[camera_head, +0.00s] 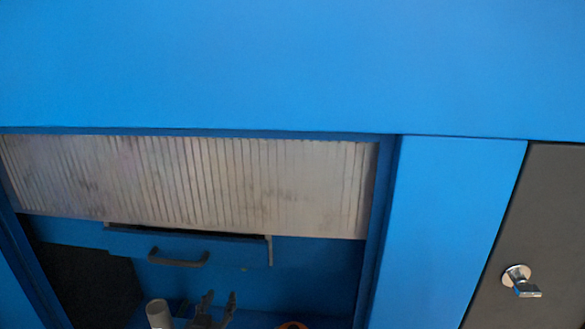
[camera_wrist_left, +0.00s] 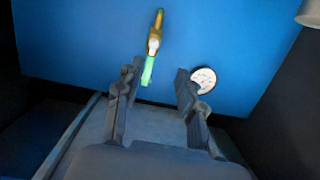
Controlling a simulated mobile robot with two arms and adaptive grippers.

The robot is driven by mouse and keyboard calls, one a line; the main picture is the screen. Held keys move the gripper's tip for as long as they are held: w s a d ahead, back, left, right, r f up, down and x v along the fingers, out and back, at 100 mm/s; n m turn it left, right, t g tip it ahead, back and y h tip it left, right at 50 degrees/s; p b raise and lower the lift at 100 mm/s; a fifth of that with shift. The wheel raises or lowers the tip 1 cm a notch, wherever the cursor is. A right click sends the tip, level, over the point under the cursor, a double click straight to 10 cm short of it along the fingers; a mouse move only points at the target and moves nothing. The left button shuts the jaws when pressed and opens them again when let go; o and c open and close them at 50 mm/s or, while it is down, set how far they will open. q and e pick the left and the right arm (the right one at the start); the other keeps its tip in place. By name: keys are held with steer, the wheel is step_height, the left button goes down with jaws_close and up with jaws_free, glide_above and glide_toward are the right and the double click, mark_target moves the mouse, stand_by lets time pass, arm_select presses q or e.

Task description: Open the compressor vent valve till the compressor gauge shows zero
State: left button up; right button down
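The vent valve (camera_wrist_left: 155,38) shows in the left wrist view as a brass fitting on a blue panel, with a green lever (camera_wrist_left: 148,71) at its lower end. A round white compressor gauge (camera_wrist_left: 205,78) is to its right; its reading is too small to make out. My left gripper (camera_wrist_left: 158,72) is open, and its dark fingers point towards the panel. The green lever appears beside the left fingertip; I cannot tell whether they touch. The right finger partly overlaps the gauge. In the head view my left gripper (camera_head: 219,298) shows low in the blue cabinet opening. My right gripper is not in view.
A ribbed metal shutter (camera_head: 200,185) covers the upper part of the opening. Below it is a blue panel with a dark handle (camera_head: 178,259). A pale cylinder (camera_head: 158,313) stands left of the gripper. A grey door with a metal latch (camera_head: 522,282) is at right.

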arm_select(q)
steer(key=s+f+m+g, duration=0.1)
steer(key=s+f+g, duration=0.3)
steer(key=s, duration=0.7)
steer(key=s+f+g, duration=0.4)
steer(key=s, duration=0.6)
steer(key=s+f+m+g, duration=0.1)
steer(key=s+f+g, duration=0.3)
steer(key=s, duration=0.7)
step_height(320, 180, down, 26)
steer(key=s+g, duration=0.1)
steer(key=g, duration=0.1)
steer(key=s+a+f, duration=0.1)
steer(key=s+f, duration=0.7)
steer(key=s+a+f, duration=0.2)
steer(key=s+f, duration=0.5)
steer(key=s, duration=0.2)
steer(key=shift+a+f+g, duration=0.3)
steer(key=shift+f+g, duration=0.1)
